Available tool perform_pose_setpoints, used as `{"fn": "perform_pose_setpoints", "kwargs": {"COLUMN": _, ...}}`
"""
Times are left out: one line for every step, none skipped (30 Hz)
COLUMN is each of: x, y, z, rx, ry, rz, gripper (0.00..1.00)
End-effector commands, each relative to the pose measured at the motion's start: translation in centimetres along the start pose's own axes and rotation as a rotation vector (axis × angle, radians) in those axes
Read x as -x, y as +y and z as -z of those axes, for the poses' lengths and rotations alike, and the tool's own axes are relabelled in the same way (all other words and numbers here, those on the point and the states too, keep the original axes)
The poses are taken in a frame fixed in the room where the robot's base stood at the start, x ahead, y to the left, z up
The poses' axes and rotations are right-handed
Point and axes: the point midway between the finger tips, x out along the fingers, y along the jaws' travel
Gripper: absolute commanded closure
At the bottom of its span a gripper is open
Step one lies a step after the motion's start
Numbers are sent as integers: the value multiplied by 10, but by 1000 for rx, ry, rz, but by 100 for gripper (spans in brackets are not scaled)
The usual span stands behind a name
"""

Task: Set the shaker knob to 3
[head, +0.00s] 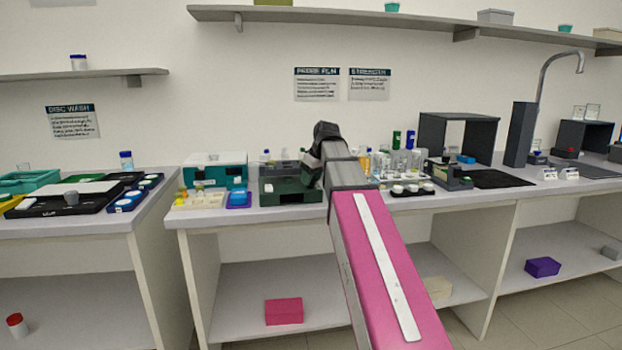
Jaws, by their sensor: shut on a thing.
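A dark green box-shaped unit (290,188), which looks like the shaker, stands on the middle bench. My arm reaches over the bench, and my gripper (312,172) points down at the right part of this unit. The gripper is small and dark against the dark unit, so its fingertips are hard to make out. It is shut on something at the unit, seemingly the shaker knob. The knob itself and its marks are hidden behind the gripper and arm, so its setting cannot be read.
A rack of glassware (400,165) and a black tray with white cups (412,189) stand close on the right. A shelf (400,22) runs above.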

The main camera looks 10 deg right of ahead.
Motion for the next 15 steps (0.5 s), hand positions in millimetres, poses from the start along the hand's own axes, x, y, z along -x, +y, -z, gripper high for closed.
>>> {"fn": "perform_pose_setpoints", "kwargs": {"x": 0, "y": -1, "z": 0, "rx": -29, "ry": 0, "rz": -13, "gripper": 83}}
{"fn": "perform_pose_setpoints", "kwargs": {"x": 0, "y": -2, "z": 0, "rx": -50, "ry": 0, "rz": -21, "gripper": 83}}
{"fn": "perform_pose_setpoints", "kwargs": {"x": 0, "y": -2, "z": 0, "rx": -80, "ry": 1, "rz": -34, "gripper": 83}}
{"fn": "perform_pose_setpoints", "kwargs": {"x": 0, "y": -2, "z": 0, "rx": -104, "ry": 1, "rz": -44, "gripper": 83}}
{"fn": "perform_pose_setpoints", "kwargs": {"x": 0, "y": -2, "z": 0, "rx": -129, "ry": 1, "rz": -54, "gripper": 83}}
{"fn": "perform_pose_setpoints", "kwargs": {"x": 0, "y": -2, "z": 0, "rx": -162, "ry": 0, "rz": -68, "gripper": 83}}
{"fn": "perform_pose_setpoints", "kwargs": {"x": 0, "y": -2, "z": 0, "rx": -189, "ry": 0, "rz": -79, "gripper": 83}}
{"fn": "perform_pose_setpoints", "kwargs": {"x": 0, "y": -2, "z": 0, "rx": -216, "ry": 0, "rz": -90, "gripper": 83}}
{"fn": "perform_pose_setpoints", "kwargs": {"x": 0, "y": -2, "z": 0, "rx": -251, "ry": 1, "rz": -105, "gripper": 83}}
{"fn": "perform_pose_setpoints", "kwargs": {"x": 0, "y": -2, "z": 0, "rx": -277, "ry": 1, "rz": -116, "gripper": 83}}
{"fn": "perform_pose_setpoints", "kwargs": {"x": 0, "y": -2, "z": 0, "rx": -304, "ry": 1, "rz": -127, "gripper": 83}}
{"fn": "perform_pose_setpoints", "kwargs": {"x": 0, "y": -2, "z": 0, "rx": -338, "ry": 0, "rz": -141, "gripper": 83}}
{"fn": "perform_pose_setpoints", "kwargs": {"x": 0, "y": -2, "z": 0, "rx": -364, "ry": 0, "rz": -152, "gripper": 83}}
{"fn": "perform_pose_setpoints", "kwargs": {"x": 0, "y": -3, "z": 0, "rx": -391, "ry": 0, "rz": -163, "gripper": 83}}
{"fn": "perform_pose_setpoints", "kwargs": {"x": 0, "y": -3, "z": 1, "rx": -426, "ry": 0, "rz": -178, "gripper": 83}}
